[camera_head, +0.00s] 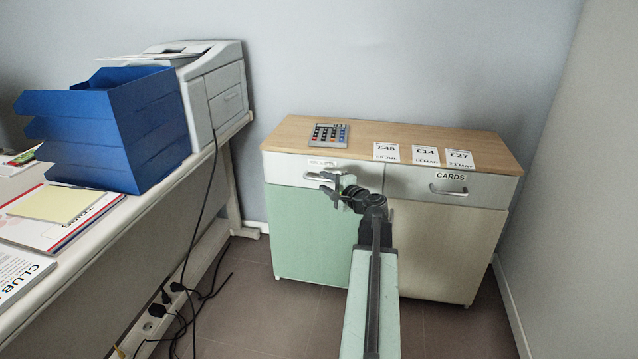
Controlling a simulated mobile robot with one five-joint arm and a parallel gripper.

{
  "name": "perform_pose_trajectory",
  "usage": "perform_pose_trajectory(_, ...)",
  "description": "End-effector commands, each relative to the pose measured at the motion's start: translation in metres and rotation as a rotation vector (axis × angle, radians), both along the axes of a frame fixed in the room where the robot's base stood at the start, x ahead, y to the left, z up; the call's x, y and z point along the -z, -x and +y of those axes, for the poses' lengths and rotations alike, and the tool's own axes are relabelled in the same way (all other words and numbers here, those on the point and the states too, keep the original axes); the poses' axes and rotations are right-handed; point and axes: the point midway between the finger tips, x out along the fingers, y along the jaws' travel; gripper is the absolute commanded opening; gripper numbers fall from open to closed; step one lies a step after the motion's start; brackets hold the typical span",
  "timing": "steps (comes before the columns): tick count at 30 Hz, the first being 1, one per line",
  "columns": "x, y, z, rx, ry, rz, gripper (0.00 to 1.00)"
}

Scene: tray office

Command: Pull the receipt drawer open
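The left drawer (285,168) is a pale front in the cabinet's top row. Its small label (322,163) is too blurred to read surely. The drawer looks closed, level with the drawer beside it. Its handle (310,177) shows below the label, partly hidden by my gripper. My gripper (325,184) is in front of this drawer, near the handle, with its fingers pointing left and a gap between them. I cannot tell whether it touches the handle.
The right drawer (415,183), labelled CARDS, is closed. A calculator (329,135) and three price cards (425,155) lie on the cabinet top (360,130). A desk (95,245) with blue trays (150,125) and a printer (215,85) stands left. Cables (190,290) hang beneath.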

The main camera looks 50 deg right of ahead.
Motion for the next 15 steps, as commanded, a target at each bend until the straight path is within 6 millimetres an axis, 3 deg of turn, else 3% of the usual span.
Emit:
perform_pose_trajectory(1, 0.003, -0.013, -0.004, -0.003, 0.0, 0.001, 0.34)
perform_pose_trajectory(5, 0.006, -0.03, -0.007, -0.002, 0.0, 0.001, 0.34)
perform_pose_trajectory(13, 0.005, -0.034, -0.006, -0.002, 0.0, 0.001, 0.34)
perform_pose_trajectory(15, 0.005, -0.034, -0.006, -0.002, 0.0, 0.001, 0.15)
